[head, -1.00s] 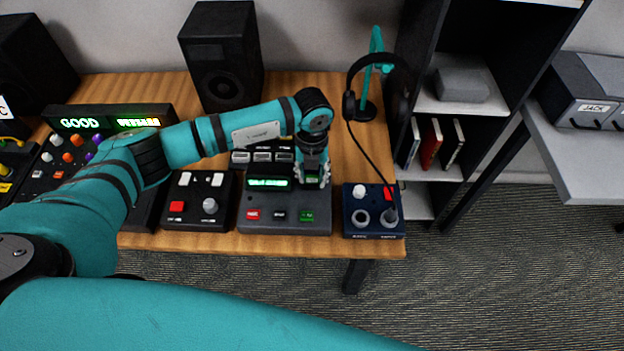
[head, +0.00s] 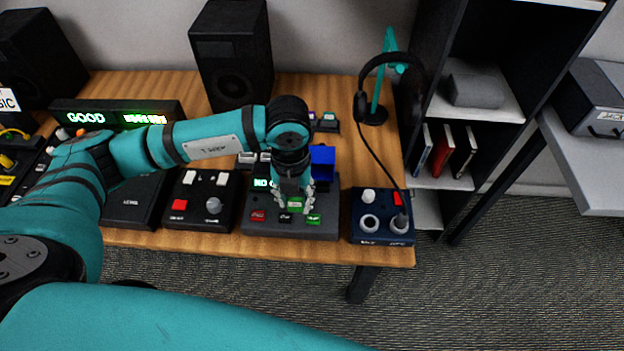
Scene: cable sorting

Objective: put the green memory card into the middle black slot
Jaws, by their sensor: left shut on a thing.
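The green memory card (head: 295,203) is held in my left gripper (head: 294,197), which is shut on it. The gripper points down over the dark grey console (head: 325,227). Along the console's front are a red, a black and a green marked spot. The black middle one (head: 286,217) is just in front of the card and slightly left of it. I cannot tell whether it is a slot or a button, or whether the card touches the console. My gripper and arm hide part of the console and its lit display (head: 262,183). My right gripper is not in view.
A blue block (head: 322,160) stands behind the gripper. A knob box (head: 200,205) is left of the console and a dark blue box (head: 381,232) is right. A headset (head: 362,105) hangs on a teal stand, its cable reaching the blue box. Speakers stand behind.

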